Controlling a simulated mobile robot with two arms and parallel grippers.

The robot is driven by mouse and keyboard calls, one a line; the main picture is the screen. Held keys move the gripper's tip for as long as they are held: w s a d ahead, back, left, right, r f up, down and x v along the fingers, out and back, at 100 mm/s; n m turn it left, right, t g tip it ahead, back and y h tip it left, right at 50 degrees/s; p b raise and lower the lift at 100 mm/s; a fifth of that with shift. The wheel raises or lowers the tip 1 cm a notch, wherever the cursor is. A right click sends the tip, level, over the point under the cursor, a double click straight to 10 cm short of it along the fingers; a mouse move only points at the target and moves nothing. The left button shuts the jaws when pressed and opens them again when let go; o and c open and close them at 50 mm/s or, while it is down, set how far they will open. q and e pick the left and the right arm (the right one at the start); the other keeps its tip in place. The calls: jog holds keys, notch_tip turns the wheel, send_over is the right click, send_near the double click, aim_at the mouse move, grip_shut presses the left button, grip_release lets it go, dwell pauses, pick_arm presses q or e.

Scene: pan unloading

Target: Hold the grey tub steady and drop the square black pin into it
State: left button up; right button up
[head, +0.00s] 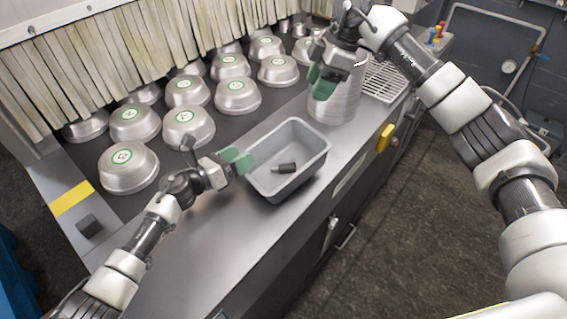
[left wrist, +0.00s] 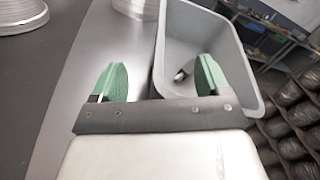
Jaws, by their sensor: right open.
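The grey tub (head: 315,160) stands on the metal counter near its front edge. A black pin (head: 284,168) lies on its side on the tub floor; a small part of it shows in the left wrist view (left wrist: 183,73). My left gripper (head: 238,162) is at the tub's left wall. In the left wrist view its green fingers (left wrist: 160,82) are wide apart, one outside the tub (left wrist: 161,40) and one inside, with the wall between them. My right gripper (head: 322,82) is open and empty, above and in front of a stack of pans, away from the tub.
The silver pan stack (head: 340,102) stands behind the tub. Several upturned pans (head: 188,127) with green rings sit on the dark belt (head: 215,128) before a strip curtain (head: 130,50). A black block (head: 88,225) lies at the left. The counter (head: 210,245) in front is clear.

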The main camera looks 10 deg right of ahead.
pick_arm(q)
jog(key=v, duration=1.1)
jog(key=shift+s, duration=0.1)
